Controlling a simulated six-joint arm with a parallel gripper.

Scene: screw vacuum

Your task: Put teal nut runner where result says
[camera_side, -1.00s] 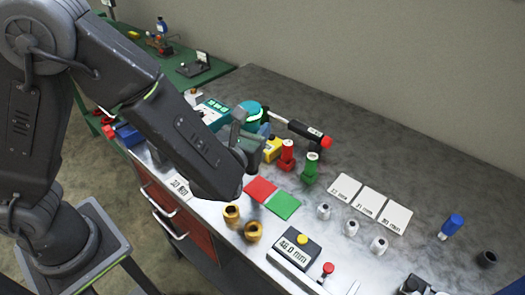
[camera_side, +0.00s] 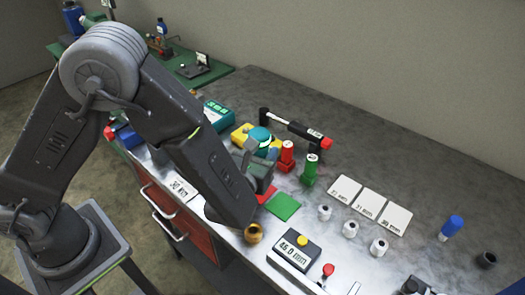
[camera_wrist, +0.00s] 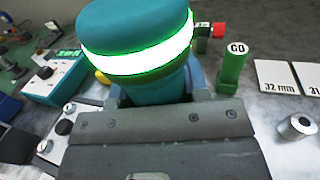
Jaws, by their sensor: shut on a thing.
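The teal nut runner (camera_side: 261,134) is in my gripper (camera_side: 268,151), held above the bench just left of the red gauge. In the wrist view the nut runner (camera_wrist: 135,35) fills the top, with a glowing green ring around it; its lower part is hidden by my gripper. My gripper is shut on it. A green pad (camera_side: 284,207) and a partly hidden red pad (camera_side: 266,193) lie on the bench to the right of and below my gripper in the side view.
A red gauge (camera_side: 286,157) and a green gauge (camera_side: 310,170), marked GO, stand close to the right of the nut runner. A yellow box (camera_side: 241,133) is behind. A display (camera_side: 294,245) reads 46.0 mm. White cards (camera_side: 370,203) and several metal sockets (camera_side: 350,229) lie right.

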